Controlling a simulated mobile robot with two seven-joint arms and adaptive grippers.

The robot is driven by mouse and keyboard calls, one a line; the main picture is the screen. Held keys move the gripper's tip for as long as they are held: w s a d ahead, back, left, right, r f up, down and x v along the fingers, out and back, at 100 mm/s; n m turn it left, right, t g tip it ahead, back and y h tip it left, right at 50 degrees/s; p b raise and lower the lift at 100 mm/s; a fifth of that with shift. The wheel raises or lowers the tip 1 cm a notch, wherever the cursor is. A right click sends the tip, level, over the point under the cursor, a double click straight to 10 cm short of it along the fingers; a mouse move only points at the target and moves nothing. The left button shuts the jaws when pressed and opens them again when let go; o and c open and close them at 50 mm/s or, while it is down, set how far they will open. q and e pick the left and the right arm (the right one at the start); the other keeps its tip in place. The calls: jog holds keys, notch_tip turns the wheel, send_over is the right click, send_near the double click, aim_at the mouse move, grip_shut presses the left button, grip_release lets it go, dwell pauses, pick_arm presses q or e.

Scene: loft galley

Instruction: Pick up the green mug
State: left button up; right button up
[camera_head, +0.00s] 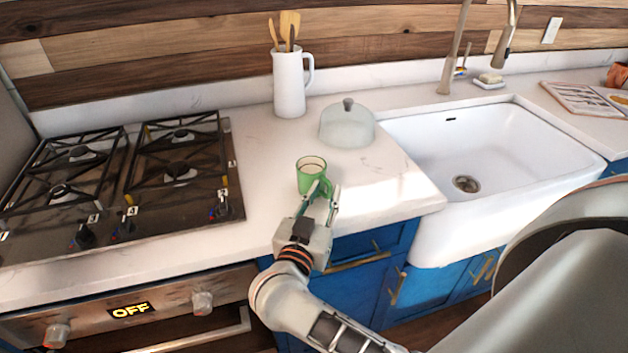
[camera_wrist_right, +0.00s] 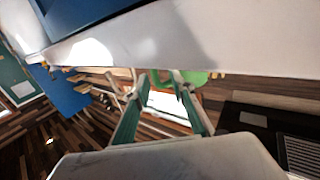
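The green mug (camera_head: 308,175) is a translucent green cup standing upright on the white counter, with its handle on the lower right side. My right gripper (camera_head: 322,191) is at the counter's front edge, just in front of the mug. Its two fingers are apart, and in the head view the handle appears between their tips; I cannot tell if they touch it. In the right wrist view the open fingers (camera_wrist_right: 160,82) point toward a partly hidden green patch of the mug (camera_wrist_right: 193,77). My left gripper is not in view.
A glass dome (camera_head: 347,126) stands behind the mug to the right, and a white utensil pitcher (camera_head: 289,85) stands farther back. A gas hob (camera_head: 130,180) lies left and a white sink (camera_head: 470,145) right. The counter (camera_head: 262,190) left of the mug is clear.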

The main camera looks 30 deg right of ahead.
jog(key=shift+r, duration=0.1)
jog(key=shift+c, duration=0.3)
jog(key=shift+s+a, duration=0.1)
grip_shut()
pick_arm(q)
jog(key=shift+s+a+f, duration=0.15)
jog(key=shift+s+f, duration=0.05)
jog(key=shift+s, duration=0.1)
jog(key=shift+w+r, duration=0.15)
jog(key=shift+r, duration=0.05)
pick_arm(e)
jog(key=shift+r, duration=0.15)
